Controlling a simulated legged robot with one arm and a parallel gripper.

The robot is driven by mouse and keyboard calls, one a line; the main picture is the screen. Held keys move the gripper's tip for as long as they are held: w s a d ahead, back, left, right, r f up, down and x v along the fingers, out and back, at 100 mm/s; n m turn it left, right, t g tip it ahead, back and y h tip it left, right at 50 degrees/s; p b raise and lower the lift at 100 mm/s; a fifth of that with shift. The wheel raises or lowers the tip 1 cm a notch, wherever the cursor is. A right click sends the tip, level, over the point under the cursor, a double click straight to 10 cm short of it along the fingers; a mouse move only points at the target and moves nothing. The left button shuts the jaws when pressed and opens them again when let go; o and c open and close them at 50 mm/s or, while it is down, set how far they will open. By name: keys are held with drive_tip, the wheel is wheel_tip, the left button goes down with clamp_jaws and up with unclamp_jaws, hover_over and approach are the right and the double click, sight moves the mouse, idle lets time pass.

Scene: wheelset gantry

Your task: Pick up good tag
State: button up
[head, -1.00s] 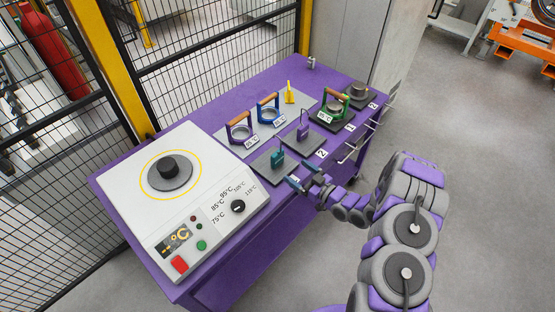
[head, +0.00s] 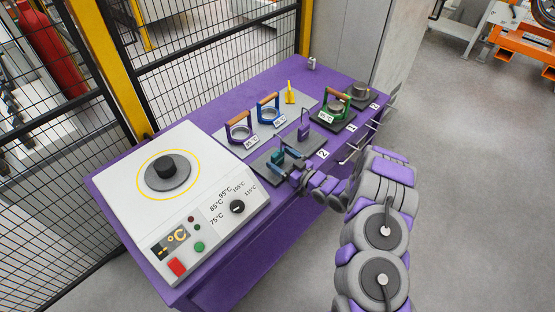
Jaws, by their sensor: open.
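A small teal tag-like piece (head: 278,157) stands upright on a dark pad at the near end of the row on the purple table. A similar purple piece (head: 304,128) stands on the dark pad behind it. Nothing readable marks either one as the good tag. My gripper (head: 284,162) is open at the teal piece, its fingers overlapping it in the head view. I cannot tell whether they touch it. The fingers and wrist hide part of the teal piece and its pad.
A white heater unit (head: 205,222) with a dark knob fills the table's left end. A mesh fence (head: 200,55) runs behind. Grey floor (head: 470,190) is clear at right.

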drive_tip(key=shift+c, duration=0.3)
drive_tip(key=c, duration=1.2)
drive_tip(key=shift+r, duration=0.15)
